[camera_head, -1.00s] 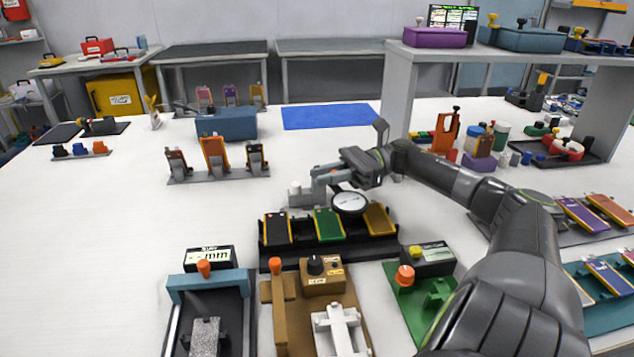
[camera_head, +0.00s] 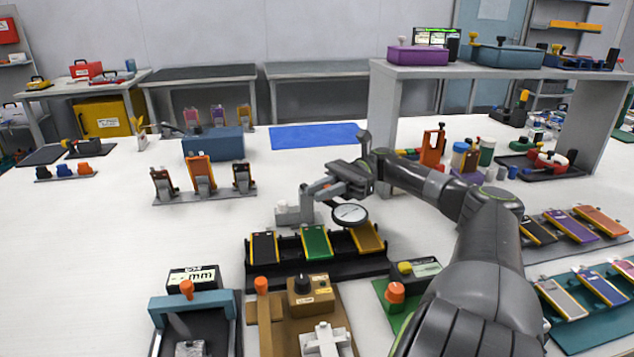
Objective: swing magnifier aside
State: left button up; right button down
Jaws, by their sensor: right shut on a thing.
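The magnifier (camera_head: 349,214), a round pale lens in a black rim, hangs above the back right of the black tray (camera_head: 262,276). Its grey arm and post (camera_head: 295,212) stand behind the tray. My right gripper (camera_head: 318,190) is shut on the magnifier's arm, left of and just behind the lens; the exact contact is partly hidden by the gripper. In the tray lie a black cell (camera_head: 263,247), a green cell (camera_head: 316,242) and an ochre cell (camera_head: 367,238), which the lens partly overlaps in view. My left gripper is out of view.
A teal-framed gauge (camera_head: 193,304), a brown fixture (camera_head: 267,318) and a green fixture (camera_head: 390,297) stand in front of the tray. Upright holders (camera_head: 202,176) and a blue box (camera_head: 212,144) stand behind left. A grey shelf (camera_head: 383,110) rises behind right. The left table is mostly clear.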

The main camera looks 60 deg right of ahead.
jog(key=c, duration=1.3)
grip_release()
jog(key=shift+r, duration=0.1)
jog(key=shift+r, duration=0.3)
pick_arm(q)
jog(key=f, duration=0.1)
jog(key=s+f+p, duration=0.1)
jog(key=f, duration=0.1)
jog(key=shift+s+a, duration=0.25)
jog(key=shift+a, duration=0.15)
pick_arm(e)
notch_tip(320, 180, up, 9)
jog(key=shift+r, duration=0.1)
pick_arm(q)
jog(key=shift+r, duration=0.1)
pick_arm(e)
jog(key=shift+c, duration=0.5)
